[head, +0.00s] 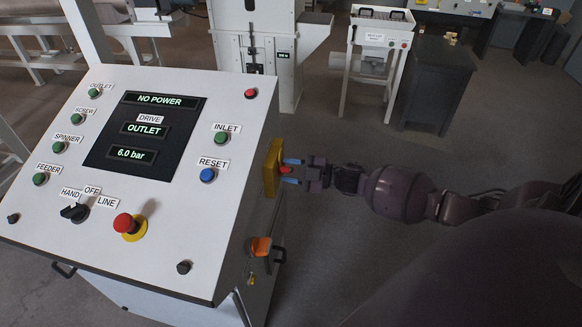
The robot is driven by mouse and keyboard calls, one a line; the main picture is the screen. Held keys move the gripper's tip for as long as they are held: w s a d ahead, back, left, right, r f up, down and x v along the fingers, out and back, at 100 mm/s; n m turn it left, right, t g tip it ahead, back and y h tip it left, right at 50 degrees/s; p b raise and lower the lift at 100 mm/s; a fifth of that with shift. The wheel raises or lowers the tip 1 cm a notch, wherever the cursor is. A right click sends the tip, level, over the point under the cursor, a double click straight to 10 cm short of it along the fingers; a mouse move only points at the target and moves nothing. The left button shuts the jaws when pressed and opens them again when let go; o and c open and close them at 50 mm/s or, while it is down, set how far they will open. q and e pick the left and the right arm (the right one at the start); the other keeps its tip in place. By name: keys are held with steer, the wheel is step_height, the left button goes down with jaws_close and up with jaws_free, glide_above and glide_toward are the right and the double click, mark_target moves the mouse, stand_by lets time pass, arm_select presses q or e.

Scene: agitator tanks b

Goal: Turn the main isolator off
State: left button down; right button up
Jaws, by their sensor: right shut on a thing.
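The main isolator appears to be the yellow plate (271,168) with a red handle (285,170) on the right side of the white control cabinet (190,255). My right gripper (292,171) reaches in from the right and is shut on the red handle, its blue fingertips above and below it. The handle's exact angle is too small to tell. The cabinet's display (145,130) reads "NO POWER", "OUTLET" and "6.0 bar". My left gripper is not in view.
Below the isolator, the cabinet side carries an orange part (261,247) and a dark handle (279,255). The sloped panel has a red emergency button (124,223) and a black selector (74,212). A white stand (372,50) and dark cabinet (436,83) stand behind; floor between is clear.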

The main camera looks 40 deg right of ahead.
steer(key=n, duration=0.1)
steer(key=f+n, duration=0.1)
steer(key=n, duration=0.3)
steer(key=shift+s+a+f+b, duration=0.15)
steer(key=shift+s+a+b, duration=0.1)
steer(key=shift+b, duration=0.1)
steer(key=shift+f+n+b, duration=0.15)
steer(key=shift+n, duration=0.7)
steer(key=shift+f+n+b, duration=0.15)
steer(key=shift+n, duration=1)
steer(key=o, duration=0.6)
steer(key=shift+c, duration=0.2)
